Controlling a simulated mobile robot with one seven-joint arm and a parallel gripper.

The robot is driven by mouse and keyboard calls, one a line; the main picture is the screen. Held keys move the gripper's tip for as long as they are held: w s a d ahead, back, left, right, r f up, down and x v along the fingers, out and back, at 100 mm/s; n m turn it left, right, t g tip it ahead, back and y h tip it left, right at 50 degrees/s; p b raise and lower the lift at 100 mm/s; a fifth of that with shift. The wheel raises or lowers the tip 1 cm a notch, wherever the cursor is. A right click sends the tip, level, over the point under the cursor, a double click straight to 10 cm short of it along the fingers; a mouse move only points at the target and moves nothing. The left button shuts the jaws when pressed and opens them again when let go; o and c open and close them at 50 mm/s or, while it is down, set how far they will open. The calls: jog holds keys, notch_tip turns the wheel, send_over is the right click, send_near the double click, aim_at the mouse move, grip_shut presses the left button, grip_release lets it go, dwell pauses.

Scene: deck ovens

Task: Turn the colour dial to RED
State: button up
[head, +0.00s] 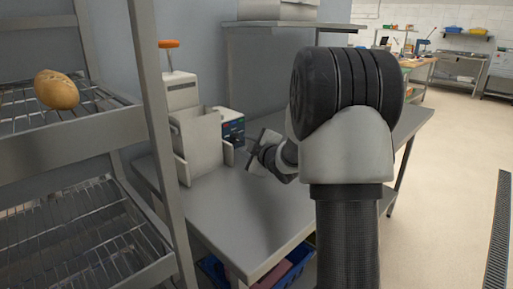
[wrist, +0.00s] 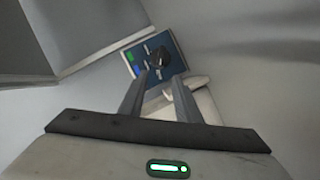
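The colour dial (wrist: 160,57) is a dark round knob on a blue panel (wrist: 178,63). Green and blue patches show along the panel's left side in the wrist view; I cannot make out a red mark or where the knob points. In the head view the panel (head: 232,131) is on the front of a small white box (head: 229,114) on the steel table. My gripper (wrist: 160,78) is open and empty, with a gap between its two fingers. Its fingertips appear just short of the dial, close to the panel's lower edge. In the head view my gripper (head: 257,152) is right of the box.
A pale machine (head: 197,140) with an orange-topped lever (head: 169,44) stands left of the box. A wire rack (head: 80,130) with a bread roll (head: 56,90) is at the left. The steel table (head: 250,215) is clear in front. A shelf (head: 290,24) hangs above.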

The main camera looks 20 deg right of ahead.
jog(key=p+v, duration=0.1)
jog(key=v, duration=0.7)
jog(key=shift+s+r, duration=0.1)
